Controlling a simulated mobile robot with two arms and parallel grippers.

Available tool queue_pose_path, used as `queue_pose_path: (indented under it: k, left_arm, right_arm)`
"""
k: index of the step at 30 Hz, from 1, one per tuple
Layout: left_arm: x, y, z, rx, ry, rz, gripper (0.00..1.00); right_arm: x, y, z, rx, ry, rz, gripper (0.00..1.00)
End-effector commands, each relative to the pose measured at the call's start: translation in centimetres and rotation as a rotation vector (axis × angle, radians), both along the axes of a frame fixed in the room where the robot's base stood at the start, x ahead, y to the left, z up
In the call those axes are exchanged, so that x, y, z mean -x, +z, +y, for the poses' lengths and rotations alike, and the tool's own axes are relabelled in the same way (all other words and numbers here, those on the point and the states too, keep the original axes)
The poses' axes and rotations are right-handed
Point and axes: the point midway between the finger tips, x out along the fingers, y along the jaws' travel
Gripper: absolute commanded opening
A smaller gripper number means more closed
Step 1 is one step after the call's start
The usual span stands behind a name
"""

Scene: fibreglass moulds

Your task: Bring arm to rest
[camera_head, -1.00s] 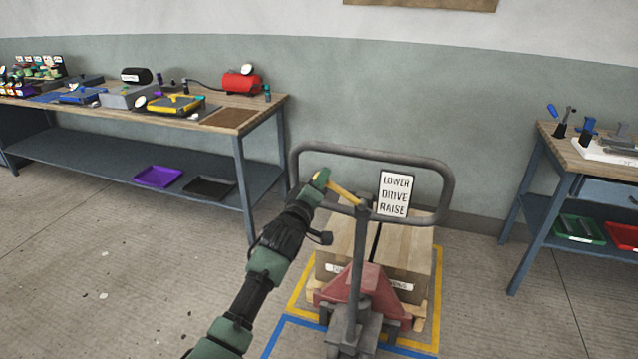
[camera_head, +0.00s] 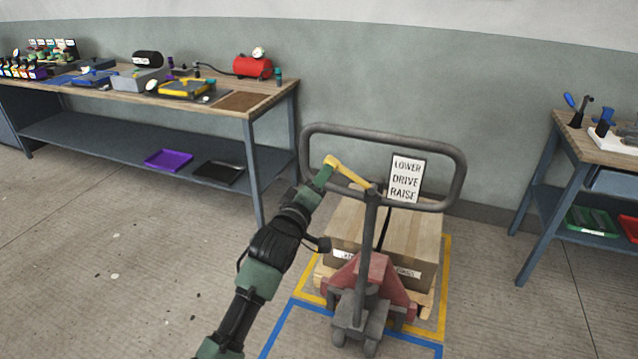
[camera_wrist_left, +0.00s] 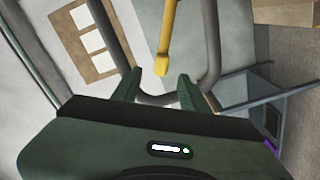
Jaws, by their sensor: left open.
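My left gripper (camera_head: 325,174) comes up from the bottom of the head view and is open. Its two fingers (camera_wrist_left: 158,88) show apart in the left wrist view, with nothing held between them. The yellow lever (camera_head: 348,172) of the pallet truck (camera_head: 368,285) is just ahead of the fingertips. In the left wrist view the lever (camera_wrist_left: 168,38) points down toward the gap between the fingers. I cannot tell whether they touch it. My right gripper is not in view.
The truck's grey loop handle (camera_head: 455,165) carries a LOWER DRIVE RAISE sign (camera_head: 405,179). A carton (camera_head: 415,228) sits behind it, inside yellow floor lines. A workbench (camera_head: 120,102) stands at left, another (camera_head: 590,145) at right. The floor at lower left is clear.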

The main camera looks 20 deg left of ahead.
Motion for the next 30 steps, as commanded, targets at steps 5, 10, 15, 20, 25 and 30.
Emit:
queue_pose_path:
  k: [5,10,15,20,25,30]
  left_arm:
    - [0.4,0.0,0.0,0.000,0.000,0.001,0.44]
    - [0.4,0.0,0.0,0.000,0.000,0.001,0.44]
    - [0.4,-0.1,0.0,-0.001,0.000,0.004,0.44]
    - [0.4,-4.4,-0.1,-0.052,-0.002,0.070,0.44]
    - [2.1,-15.8,-0.2,-0.203,-0.028,0.251,0.44]
    - [6.5,-28.2,-0.2,-0.374,-0.090,0.446,0.44]
  right_arm:
    - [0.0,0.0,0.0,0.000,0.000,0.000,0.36]
    - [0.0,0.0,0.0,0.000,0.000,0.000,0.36]
    - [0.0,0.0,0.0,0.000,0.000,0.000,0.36]
    - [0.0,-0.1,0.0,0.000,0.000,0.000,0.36]
    - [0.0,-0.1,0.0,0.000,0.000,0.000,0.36]
    - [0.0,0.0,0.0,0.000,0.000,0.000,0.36]
